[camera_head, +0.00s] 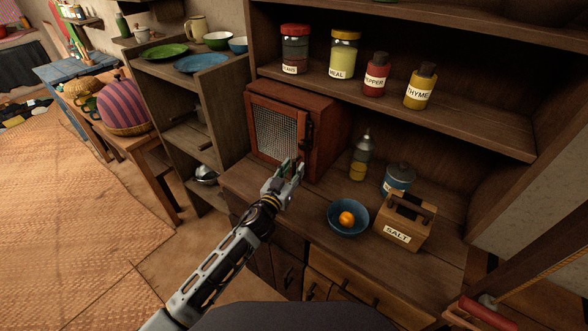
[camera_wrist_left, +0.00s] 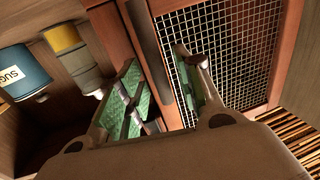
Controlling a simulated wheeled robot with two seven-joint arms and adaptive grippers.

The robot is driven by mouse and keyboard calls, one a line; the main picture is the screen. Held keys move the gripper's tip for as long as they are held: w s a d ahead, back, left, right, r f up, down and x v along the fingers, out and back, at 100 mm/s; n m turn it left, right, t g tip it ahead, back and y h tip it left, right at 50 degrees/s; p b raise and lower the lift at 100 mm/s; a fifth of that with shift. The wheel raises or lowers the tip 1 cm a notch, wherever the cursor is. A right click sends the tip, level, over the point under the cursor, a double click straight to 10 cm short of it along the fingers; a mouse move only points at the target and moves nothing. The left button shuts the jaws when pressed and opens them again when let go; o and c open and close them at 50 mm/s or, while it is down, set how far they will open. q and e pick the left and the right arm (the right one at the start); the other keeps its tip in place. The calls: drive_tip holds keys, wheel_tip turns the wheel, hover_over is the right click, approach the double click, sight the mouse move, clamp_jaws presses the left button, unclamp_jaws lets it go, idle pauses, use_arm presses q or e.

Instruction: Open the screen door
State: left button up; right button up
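The screen door (camera_head: 274,133) is a wire-mesh panel in a red-brown wooden frame, on the front of a small cabinet (camera_head: 327,132) on the counter. It looks shut. Its dark upright handle (camera_head: 307,131) is on the door's right side. My left gripper (camera_head: 293,164) is just in front of the door's lower right part, near the handle. In the left wrist view its green-padded fingers (camera_wrist_left: 157,62) are spread, with the dark handle bar (camera_wrist_left: 147,45) between or just beyond them. Contact cannot be told. The mesh (camera_wrist_left: 235,45) fills the right side there. My right gripper is out of view.
A bottle with a yellow base (camera_head: 359,158), a blue sugar tin (camera_head: 398,179), a blue bowl (camera_head: 348,219) with an orange fruit and a wooden salt box (camera_head: 405,221) stand right of the cabinet. Jars line the shelf (camera_head: 450,120) above. An open shelf unit (camera_head: 189,130) stands left.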

use_arm(q)
drive_tip(key=shift+w+d, duration=0.25)
drive_tip(key=shift+w, duration=0.4)
drive_tip(key=shift+c, duration=0.4)
clamp_jaws()
